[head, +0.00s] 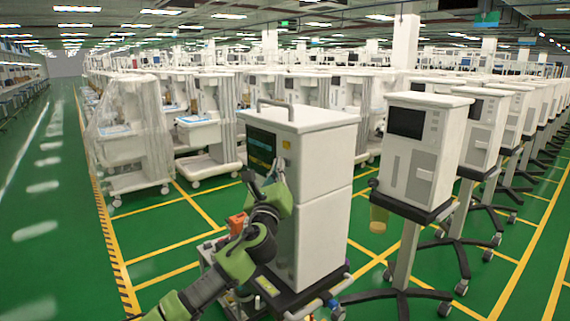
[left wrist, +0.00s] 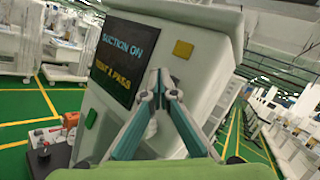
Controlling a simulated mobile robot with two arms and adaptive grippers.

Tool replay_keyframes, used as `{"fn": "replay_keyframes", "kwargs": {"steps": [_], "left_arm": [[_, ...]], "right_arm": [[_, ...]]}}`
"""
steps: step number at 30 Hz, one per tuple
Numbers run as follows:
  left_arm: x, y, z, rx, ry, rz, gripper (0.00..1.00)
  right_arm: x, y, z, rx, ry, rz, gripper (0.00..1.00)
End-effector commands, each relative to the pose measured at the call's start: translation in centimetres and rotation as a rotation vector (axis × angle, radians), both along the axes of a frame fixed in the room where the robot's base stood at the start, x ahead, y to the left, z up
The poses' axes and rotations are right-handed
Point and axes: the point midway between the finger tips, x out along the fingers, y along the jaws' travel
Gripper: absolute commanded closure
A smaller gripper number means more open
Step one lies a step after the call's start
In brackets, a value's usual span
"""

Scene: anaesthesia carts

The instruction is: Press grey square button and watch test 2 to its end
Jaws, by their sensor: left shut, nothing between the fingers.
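The white cart unit (head: 325,190) has a dark screen (head: 262,149) on its front. In the left wrist view the screen (left wrist: 128,58) shows blue text "SUCTION ON" and a yellow line that seems to read "TEST 2 PASS". A yellow square (left wrist: 182,49) sits right of the screen, and a small green button (left wrist: 91,118) sits below it. My left gripper (head: 279,168) is shut and empty, in front of the panel below the yellow square. Its fingertips (left wrist: 160,78) are close to the panel; contact is unclear. I cannot make out the grey square button; the fingers may hide it.
An orange-red object (head: 237,222) stands on the cart's low base, left of the unit. A grey-white monitor cart (head: 420,150) stands close on the right. Wrapped carts (head: 130,135) stand behind on the left. Green floor with yellow lines is clear at left.

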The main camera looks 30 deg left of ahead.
Motion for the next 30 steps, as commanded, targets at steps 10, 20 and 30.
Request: {"fn": "replay_keyframes", "kwargs": {"steps": [10, 20, 30], "left_arm": [[0.4, -0.2, 0.1, 0.0, -0.001, -0.001, 1.0], [0.4, -0.2, 0.0, 0.0, -0.001, -0.001, 1.0], [-0.9, 0.3, 0.0, 0.0, 0.001, -0.002, 1.0]], "right_arm": [[0.0, 0.0, 0.0, 0.0, 0.0, 0.0, 0.6], [0.0, 0.0, 0.0, 0.0, 0.0, 0.0, 0.6], [0.0, 0.0, 0.5, 0.0, 0.0, 0.0, 0.6]]}}
